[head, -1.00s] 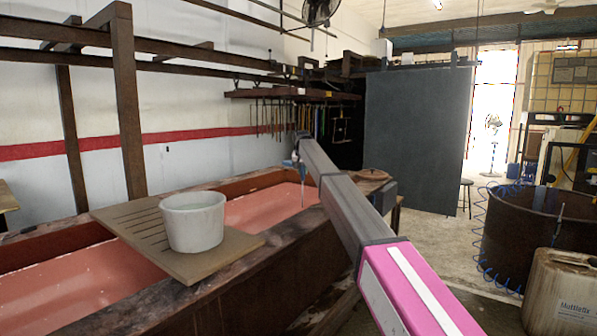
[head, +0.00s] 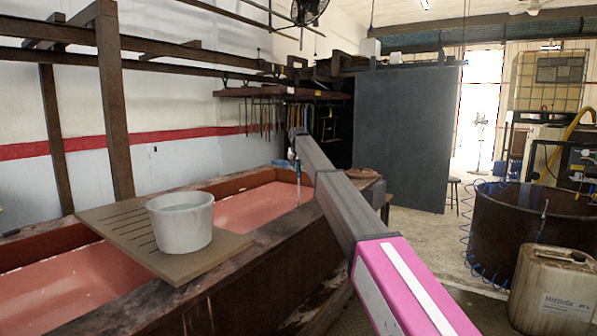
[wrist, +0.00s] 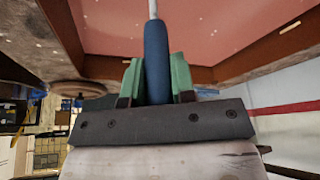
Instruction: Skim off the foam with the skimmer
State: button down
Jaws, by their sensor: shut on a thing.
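My gripper (wrist: 157,75) has green fingers shut on the dark blue handle of the skimmer (wrist: 156,48). The handle's pale shaft runs up out of the wrist view, so the skimmer's head is hidden there. In the head view the skimmer (head: 298,168) hangs small at the end of my arm, over the far part of the trough (head: 258,245). Pinkish-red liquid (head: 250,207) fills the trough. Small pale specks, perhaps foam, show on it in both views. A white tub (head: 182,235) with clear-looking liquid stands on a slatted board (head: 195,280) across the trough.
A dark frame (head: 115,120) rises behind the trough. A grey panel (head: 405,140) stands beyond my arm. A round dark vat (head: 510,235) and a pale canister (head: 550,290) are at the right. Open floor lies between.

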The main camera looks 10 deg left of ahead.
jog(key=shift+r, duration=6.6)
jog(key=shift+d, duration=0.1)
